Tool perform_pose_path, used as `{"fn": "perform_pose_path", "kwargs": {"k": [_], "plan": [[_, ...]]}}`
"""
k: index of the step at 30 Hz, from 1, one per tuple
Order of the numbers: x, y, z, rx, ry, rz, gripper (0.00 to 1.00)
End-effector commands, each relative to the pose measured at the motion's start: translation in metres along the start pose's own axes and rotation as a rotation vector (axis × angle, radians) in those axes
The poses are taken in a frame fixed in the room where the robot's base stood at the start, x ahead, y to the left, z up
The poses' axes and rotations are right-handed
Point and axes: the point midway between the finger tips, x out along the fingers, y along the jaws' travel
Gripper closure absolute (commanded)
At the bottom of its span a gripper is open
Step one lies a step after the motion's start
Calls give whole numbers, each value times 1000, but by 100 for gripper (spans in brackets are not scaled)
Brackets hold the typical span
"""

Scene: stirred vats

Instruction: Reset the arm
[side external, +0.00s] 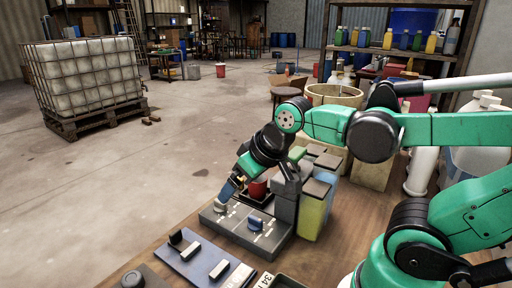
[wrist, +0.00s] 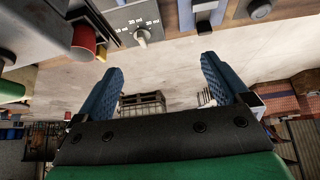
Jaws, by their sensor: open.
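My gripper (side external: 229,192) hangs at the end of my green and black arm, over the left end of a grey panel with knobs (side external: 262,243). In the wrist view my gripper (wrist: 160,68) shows two blue textured fingers spread wide, with nothing between them. A pale knob (wrist: 142,37) with volume marks sits on the grey panel, beyond the fingertips and apart from them. Whether the fingers touch anything in the side view is hard to tell.
A blue panel with switches (side external: 190,262) lies in front of the grey one. A red cup (side external: 259,187) and lidded containers (side external: 313,210) stand close behind my gripper. A wooden tub (side external: 334,94) and bottle shelf (side external: 395,52) are behind. Open floor (side external: 130,190) lies left.

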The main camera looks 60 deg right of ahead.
Motion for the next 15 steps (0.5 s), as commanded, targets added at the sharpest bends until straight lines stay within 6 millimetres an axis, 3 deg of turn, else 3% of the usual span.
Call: {"fn": "perform_pose_path", "kwargs": {"k": [4,15], "plan": [[2,-11,11,-30,48,-24,5],[2,-12,12,-32,54,-26,5]]}}
